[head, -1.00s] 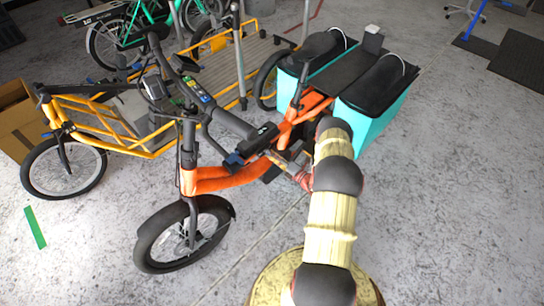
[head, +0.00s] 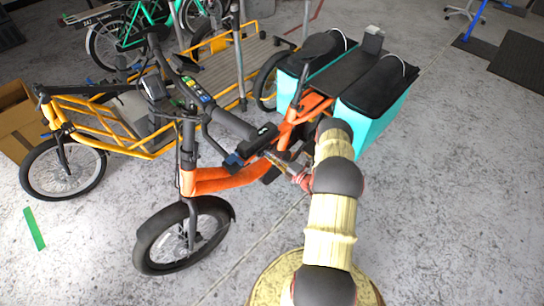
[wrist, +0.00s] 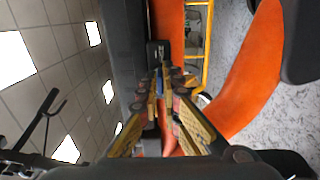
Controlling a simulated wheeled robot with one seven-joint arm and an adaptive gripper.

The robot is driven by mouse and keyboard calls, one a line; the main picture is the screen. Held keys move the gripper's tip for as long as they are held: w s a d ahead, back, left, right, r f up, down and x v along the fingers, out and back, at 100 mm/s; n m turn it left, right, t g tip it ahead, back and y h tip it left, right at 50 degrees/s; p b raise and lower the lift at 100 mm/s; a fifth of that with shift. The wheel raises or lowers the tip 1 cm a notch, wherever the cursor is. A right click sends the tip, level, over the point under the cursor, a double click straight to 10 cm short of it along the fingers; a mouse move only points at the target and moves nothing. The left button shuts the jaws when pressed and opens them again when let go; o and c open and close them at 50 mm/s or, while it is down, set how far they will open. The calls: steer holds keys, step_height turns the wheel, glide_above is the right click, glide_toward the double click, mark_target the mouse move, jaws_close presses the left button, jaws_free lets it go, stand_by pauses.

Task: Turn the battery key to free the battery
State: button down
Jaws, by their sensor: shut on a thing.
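The orange cargo bike (head: 213,180) stands in front of me. The long black battery (head: 232,123) lies along its frame; it appears as a dark bar beside the orange tube in the wrist view (wrist: 123,60). My gripper (head: 270,156) reaches to the near side of the frame, just below the battery's rear end. In the wrist view, its yellow fingers (wrist: 163,80) are closed together at a small black block (wrist: 157,50) beside the battery. The key is mostly hidden between the fingertips; a bit of blue shows there. I cannot tell the key's angle.
Teal panniers (head: 372,112) with black tops hang at the bike's rear. A yellow cargo bike (head: 110,125) stands close behind on the left, with a cardboard box (head: 14,122) at the far left.

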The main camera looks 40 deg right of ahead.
steer(key=c, duration=2)
jaws_free()
steer(key=shift+s, duration=0.1)
steer(key=s+d, duration=0.1)
steer(key=s, duration=1)
steer(key=shift+s, duration=0.4)
steer(key=shift+f, duration=0.1)
